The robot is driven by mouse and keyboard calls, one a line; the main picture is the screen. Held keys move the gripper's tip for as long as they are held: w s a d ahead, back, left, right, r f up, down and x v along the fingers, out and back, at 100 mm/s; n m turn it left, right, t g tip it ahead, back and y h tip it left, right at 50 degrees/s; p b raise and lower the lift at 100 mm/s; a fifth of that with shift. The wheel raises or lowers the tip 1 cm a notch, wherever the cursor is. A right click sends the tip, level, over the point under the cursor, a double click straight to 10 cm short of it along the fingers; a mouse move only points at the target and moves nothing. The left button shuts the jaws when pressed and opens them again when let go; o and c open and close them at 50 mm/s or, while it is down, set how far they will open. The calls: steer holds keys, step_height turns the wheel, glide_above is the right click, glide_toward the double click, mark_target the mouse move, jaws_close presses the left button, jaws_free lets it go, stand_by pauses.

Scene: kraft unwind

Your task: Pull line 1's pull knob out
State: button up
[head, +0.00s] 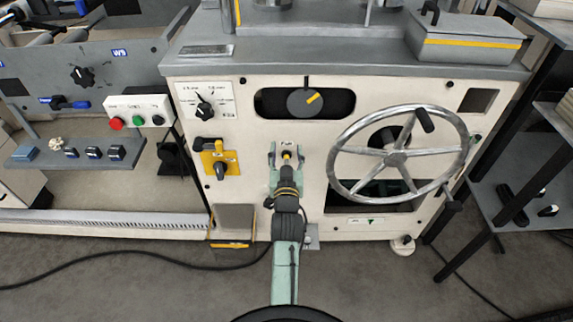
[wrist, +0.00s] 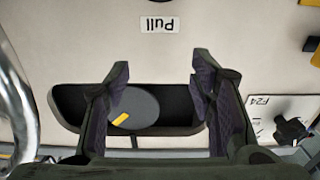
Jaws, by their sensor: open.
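The cream machine front (head: 250,110) faces me. A small white label reading "Pull" (head: 287,143) is on it, and it also shows upside down in the wrist view (wrist: 159,24). I cannot tell how far the fingertips are from the panel. In the wrist view my gripper (wrist: 161,62) shows nothing between its fingers; the knob is not visible there.
Above is a dark slot with a grey disc (head: 305,102) marked yellow. A large metal handwheel (head: 352,153) stands out close on the right. To the left are a yellow-plated rotary switch (head: 221,166), a black selector (head: 204,109) and a push-button box (head: 138,111).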

steer(key=shift+r, duration=1.3)
